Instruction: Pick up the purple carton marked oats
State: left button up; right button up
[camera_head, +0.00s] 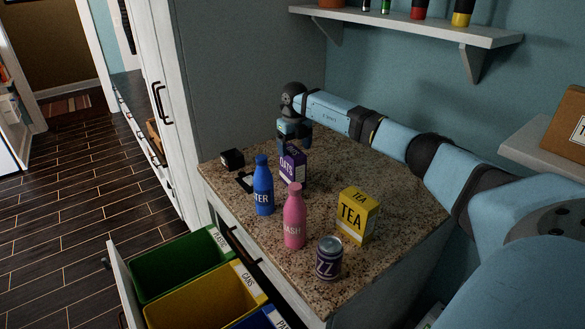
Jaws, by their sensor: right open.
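The purple carton marked OATS (293,168) stands upright toward the back of the speckled counter (375,184). A blue bottle stands close in front of it, to its left. My right gripper (294,143) hangs just above and behind the carton's top, pointing down. It is open, and its fingers are small and partly hidden in this view. I cannot tell whether they touch the carton. My left gripper is not in view.
A blue bottle (263,188), a pink bottle (294,220), a yellow TEA box (357,215) and a can (328,258) stand near the carton. A black object (231,159) lies at the left. A bin drawer (123,285) is open below. A shelf (400,24) hangs above.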

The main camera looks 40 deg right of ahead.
aim_at(293, 168)
jog(key=shift+w+a+f+p, duration=0.15)
jog(key=shift+f+p, duration=0.1)
jog(key=shift+f, duration=1.1)
jog(key=shift+w+a+f+p, duration=0.1)
jog(key=shift+f+p, duration=0.15)
jog(key=shift+f, duration=1.1)
jog(key=c, duration=1)
